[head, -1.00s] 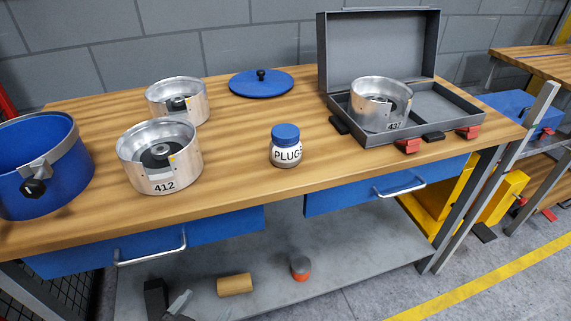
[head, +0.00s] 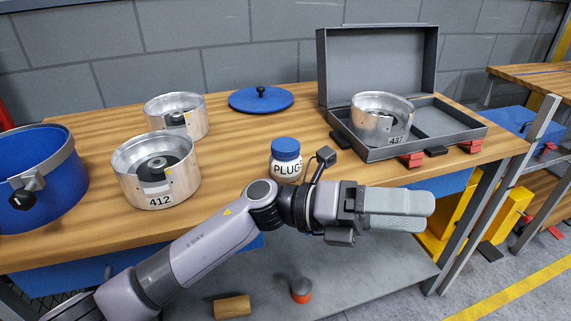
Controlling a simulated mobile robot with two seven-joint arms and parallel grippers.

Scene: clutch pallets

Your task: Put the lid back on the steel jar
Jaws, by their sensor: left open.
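A flat round blue lid (head: 261,99) with a black knob lies on the far side of the bench. A small jar (head: 285,166) marked PLUGS has a blue cap on it; its lower part is partly hidden by my arm. A large open blue pot (head: 35,190) with a grey band stands at the left. Open steel cylinders stand on the bench, one marked 412 (head: 155,185) and one behind it (head: 176,117). No vessel in view is labelled steel jar. My left gripper (head: 425,208) is open and empty, pointing right past the bench's front edge.
An open grey case (head: 455,140) at the right holds a steel cylinder marked 437 (head: 381,120), with red and black latches at its front. The bench top (head: 235,140) is clear between cylinders and jar. A lower shelf (head: 370,270) holds loose items.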

